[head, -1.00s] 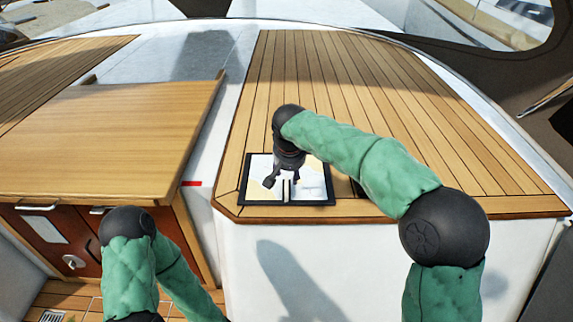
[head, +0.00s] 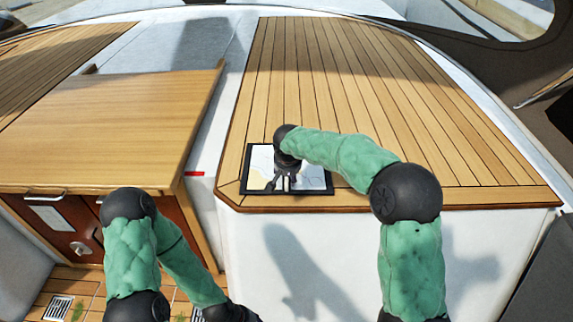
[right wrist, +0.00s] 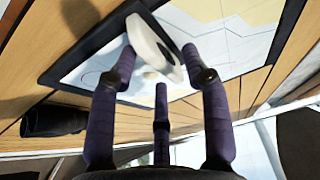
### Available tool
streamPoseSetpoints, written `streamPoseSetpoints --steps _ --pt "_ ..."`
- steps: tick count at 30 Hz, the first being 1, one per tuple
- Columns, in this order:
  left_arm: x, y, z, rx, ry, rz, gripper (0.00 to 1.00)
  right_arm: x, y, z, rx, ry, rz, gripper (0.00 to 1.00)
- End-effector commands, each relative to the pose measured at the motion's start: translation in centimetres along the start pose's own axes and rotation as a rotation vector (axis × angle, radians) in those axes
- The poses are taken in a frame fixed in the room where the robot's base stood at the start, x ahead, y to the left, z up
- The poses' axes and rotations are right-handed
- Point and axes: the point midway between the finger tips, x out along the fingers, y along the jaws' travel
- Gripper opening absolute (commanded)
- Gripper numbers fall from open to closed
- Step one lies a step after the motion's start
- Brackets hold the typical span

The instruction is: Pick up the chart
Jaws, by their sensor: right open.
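The chart (head: 258,184) is a flat, dark-edged board with a pale map face. It lies on the wooden deck near its front left corner, and it also shows in the right wrist view (right wrist: 80,70). A white upright piece (right wrist: 150,42) stands on the map face. My right gripper (head: 285,186) is directly over the chart and hides its middle. In the right wrist view its fingers (right wrist: 160,62) are spread, with the white piece between the tips; I cannot tell if they touch it. My left arm is at the lower left, its gripper out of view.
The slatted wooden deck (head: 330,80) behind the chart is clear. A wooden table (head: 110,130) stands to the left, with a red-brown cabinet (head: 60,230) below.

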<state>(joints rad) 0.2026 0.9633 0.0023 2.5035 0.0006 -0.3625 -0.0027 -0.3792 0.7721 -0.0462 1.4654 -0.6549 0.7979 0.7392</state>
Motion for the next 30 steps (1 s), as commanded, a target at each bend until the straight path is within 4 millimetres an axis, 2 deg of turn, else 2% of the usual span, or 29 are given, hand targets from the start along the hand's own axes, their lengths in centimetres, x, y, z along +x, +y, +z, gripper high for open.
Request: streamPoseSetpoints --steps 3,9,11,14,15,30 --pt "-0.21 0.08 0.01 0.000 0.000 0.000 0.40 0.65 0.02 0.01 0.000 0.000 0.000 0.48" --pt "-0.14 0.05 0.02 0.000 0.000 0.000 0.40 0.73 0.00 0.03 0.000 0.000 -0.001 0.48" --pt "-0.14 0.05 0.02 0.000 0.000 0.000 0.40 0.72 0.00 0.04 0.000 0.000 -0.001 0.34" --pt "-0.14 0.05 0.02 0.000 -0.001 0.000 0.40 0.71 0.00 0.04 0.000 0.000 -0.001 0.05" --pt "-0.14 0.06 0.02 0.000 0.000 0.000 0.40 0.71 -0.01 0.04 0.000 0.000 -0.001 0.00" --pt "0.28 -0.10 0.00 0.000 0.000 0.000 0.40 0.07 -0.02 -0.33 0.002 0.004 -0.001 0.00"
